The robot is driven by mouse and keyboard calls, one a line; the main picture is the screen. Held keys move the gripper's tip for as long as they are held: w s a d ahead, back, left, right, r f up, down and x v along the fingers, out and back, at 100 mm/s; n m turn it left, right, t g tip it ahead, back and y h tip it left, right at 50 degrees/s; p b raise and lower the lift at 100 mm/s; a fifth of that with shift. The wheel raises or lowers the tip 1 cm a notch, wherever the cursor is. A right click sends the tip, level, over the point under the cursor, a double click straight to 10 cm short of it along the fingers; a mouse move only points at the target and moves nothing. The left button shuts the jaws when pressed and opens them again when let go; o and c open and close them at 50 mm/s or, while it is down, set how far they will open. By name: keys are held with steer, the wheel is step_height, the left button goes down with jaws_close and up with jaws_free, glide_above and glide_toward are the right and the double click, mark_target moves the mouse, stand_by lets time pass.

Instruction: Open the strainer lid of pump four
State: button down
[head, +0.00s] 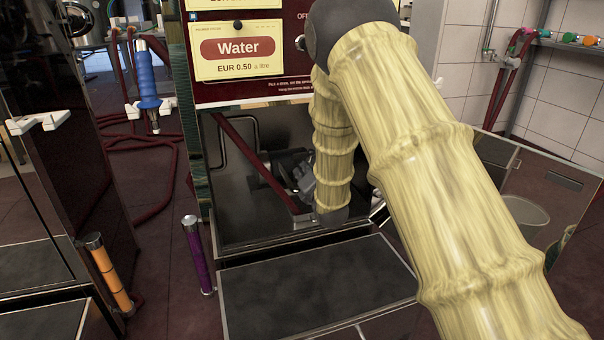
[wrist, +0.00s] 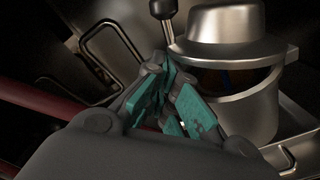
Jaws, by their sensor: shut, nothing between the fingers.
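In the wrist view my gripper (wrist: 172,84) has its teal-padded fingers shut and empty, just left of a metal strainer pot (wrist: 250,108). A metal, hat-shaped lid (wrist: 225,28) is over the pot. A dark gap shows between the lid's brim and the pot's front wall, with a bit of blue and orange inside. A black-knobbed lever (wrist: 163,9) stands at the lid's left. I cannot tell whether the fingers touch the pot or lid. In the head view my arm covers much of the dark pump cabinet (head: 240,217), and the strainer is not clear there.
A dark red hose (wrist: 42,103) and a bent metal handle (wrist: 92,42) lie left of my gripper. The head view shows a Water sign (head: 238,67) above the cabinet, a dark platform (head: 315,285) in front, and purple (head: 198,258) and orange (head: 108,275) posts at left.

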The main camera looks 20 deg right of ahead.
steer(key=shift+r+m+p, duration=0.3)
steer(key=shift+r+p, duration=0.15)
steer(key=shift+p, duration=0.15)
